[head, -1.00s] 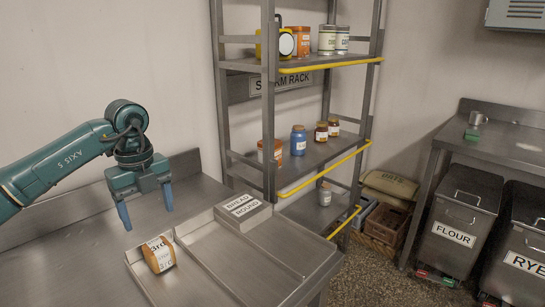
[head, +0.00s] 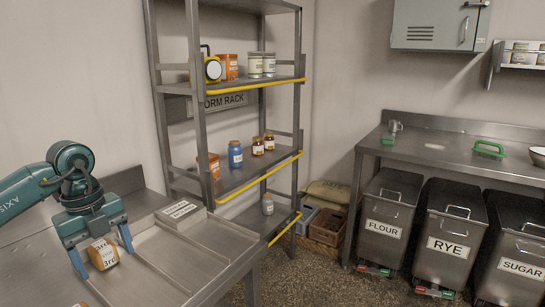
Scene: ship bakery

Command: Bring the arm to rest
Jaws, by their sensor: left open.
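My left arm comes in from the left in the head view. Its gripper (head: 103,250) is open, with its blue fingers pointing down over the steel counter (head: 25,265). An orange-and-white can marked "3rd" (head: 104,257) shows between the two fingers. I cannot tell whether the fingers are around it or only line up with it in the picture. The can is at the left end of a shallow steel tray (head: 190,255). My right arm and gripper are not in view.
A grey labelled block (head: 178,212) lies at the tray's back. A steel rack (head: 197,110) with jars and tins stands behind. Flour (head: 385,220), rye (head: 447,240) and sugar (head: 522,255) bins stand under the right-hand counter (head: 450,150). Open floor lies between.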

